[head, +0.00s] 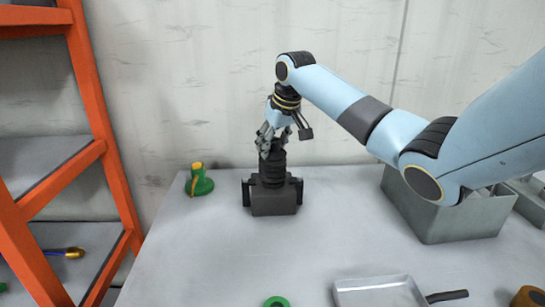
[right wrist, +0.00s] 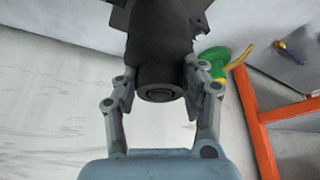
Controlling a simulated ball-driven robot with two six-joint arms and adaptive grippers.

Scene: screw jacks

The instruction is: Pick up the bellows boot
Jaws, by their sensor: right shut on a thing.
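The bellows boot (head: 271,178) is a black ribbed sleeve standing upright on a dark block with side handles (head: 275,203), on the grey table. My right gripper (head: 268,146) comes down from above and is shut on the upper part of the boot. In the right wrist view, the fingers of my right gripper (right wrist: 162,78) press on both sides of the boot (right wrist: 160,45), whose round end faces the camera. The boot still appears to sit on the block; whether it is touching cannot be told for sure. My left gripper is not in view.
A green jack with a yellow top (head: 199,182) stands left of the block. A grey bin (head: 450,224) is at the right. A shallow pan (head: 378,293), a green ring (head: 277,302) and an orange-brown roll (head: 528,297) lie at the front. An orange shelf (head: 97,110) stands left.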

